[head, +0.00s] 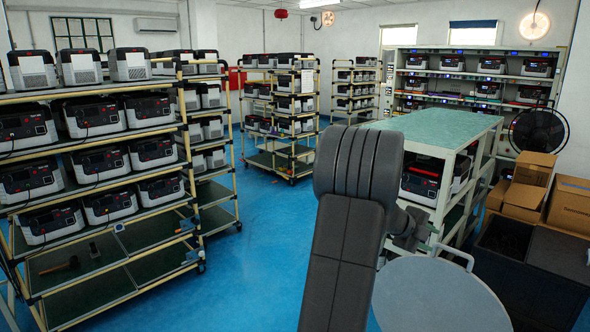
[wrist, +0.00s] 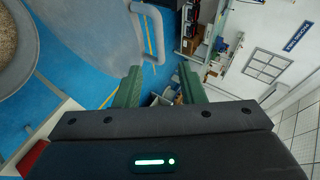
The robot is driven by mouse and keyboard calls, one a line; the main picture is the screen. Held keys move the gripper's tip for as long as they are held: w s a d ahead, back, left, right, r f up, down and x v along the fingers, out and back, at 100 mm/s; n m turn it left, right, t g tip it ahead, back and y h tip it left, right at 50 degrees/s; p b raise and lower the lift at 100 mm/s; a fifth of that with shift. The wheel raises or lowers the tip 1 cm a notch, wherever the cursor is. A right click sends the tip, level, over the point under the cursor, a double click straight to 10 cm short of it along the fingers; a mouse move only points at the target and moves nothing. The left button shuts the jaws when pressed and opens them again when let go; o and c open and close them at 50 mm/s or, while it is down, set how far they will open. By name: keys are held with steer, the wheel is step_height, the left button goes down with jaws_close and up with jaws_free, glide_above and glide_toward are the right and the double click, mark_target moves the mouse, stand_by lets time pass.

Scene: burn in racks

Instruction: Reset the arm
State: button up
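My arm (head: 352,200) rises in the middle of the head view, folded at a thick dark joint. My gripper is mostly hidden behind the arm there. In the wrist view my gripper (wrist: 159,87) shows its two green fingers spread well apart, with nothing between them. The view is tilted, with blue floor and far-off room parts beyond the fingertips. The gripper touches nothing that I can see.
A rack (head: 110,258) of power units stands at the left. A green-topped bench (head: 430,127) stands just right of my arm. Cardboard boxes (head: 524,198) and a black fan (head: 538,131) are at the right. Open blue floor (head: 265,225) lies left of the arm.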

mark_target(451, 251)
steer(key=p+x, duration=0.1)
steer(key=x, duration=1.2)
steer(key=shift+d+f, duration=0.25)
steer(key=shift+d, duration=0.05)
steer(key=shift+s+a, duration=0.1)
steer(key=shift+a, duration=0.2)
steer(key=shift+s+a, duration=0.65)
steer(key=shift+s, duration=0.1)
steer(key=shift+a, duration=0.1)
